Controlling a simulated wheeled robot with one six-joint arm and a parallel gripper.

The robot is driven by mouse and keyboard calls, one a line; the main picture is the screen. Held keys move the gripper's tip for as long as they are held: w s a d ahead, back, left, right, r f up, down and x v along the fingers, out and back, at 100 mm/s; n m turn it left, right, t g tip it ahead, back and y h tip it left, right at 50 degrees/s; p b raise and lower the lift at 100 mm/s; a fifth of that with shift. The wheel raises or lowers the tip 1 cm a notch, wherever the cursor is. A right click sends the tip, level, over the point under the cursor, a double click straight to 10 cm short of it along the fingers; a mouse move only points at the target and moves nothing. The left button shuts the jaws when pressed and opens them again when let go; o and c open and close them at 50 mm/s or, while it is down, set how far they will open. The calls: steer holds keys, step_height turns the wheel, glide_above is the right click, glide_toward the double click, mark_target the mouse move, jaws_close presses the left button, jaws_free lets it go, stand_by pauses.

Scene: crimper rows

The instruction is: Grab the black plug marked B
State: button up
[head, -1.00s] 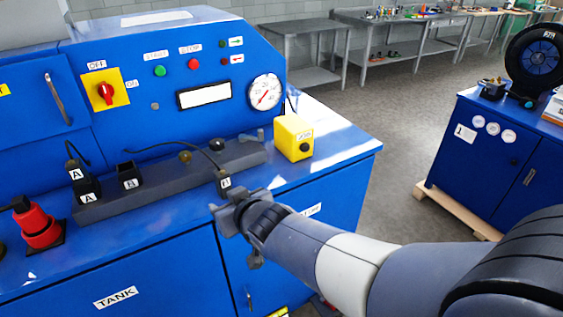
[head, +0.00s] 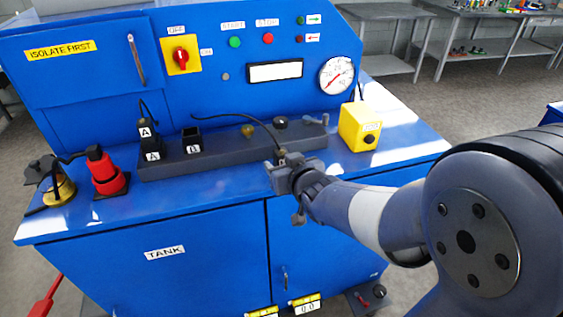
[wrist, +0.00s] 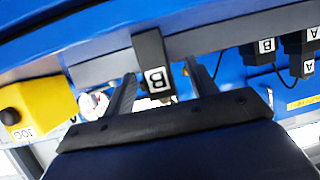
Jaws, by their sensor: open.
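The black plug marked B (wrist: 151,58) shows in the wrist view, with its white B label facing the camera. My gripper (wrist: 160,72) is open, with one finger on each side of the plug; I cannot tell whether either touches it. In the head view my gripper (head: 284,172) is at the front edge of the grey rail and hides most of the plug. A thin black cable (head: 255,119) arcs from there to the left along the rail. A black socket marked B (head: 191,138) stands open and empty on the rail.
Black plug A (head: 145,129) stands in socket A (head: 152,155) at the rail's left end. The yellow JOG box (head: 360,126) stands right of my gripper.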

mark_target(279, 158)
steer(key=shift+p+x, duration=0.5)
steer(key=shift+x, duration=1.7)
steer(key=shift+w+d+r, duration=0.1)
steer(key=shift+r, duration=0.05)
steer(key=shift+c, duration=0.5)
steer(key=c, duration=1)
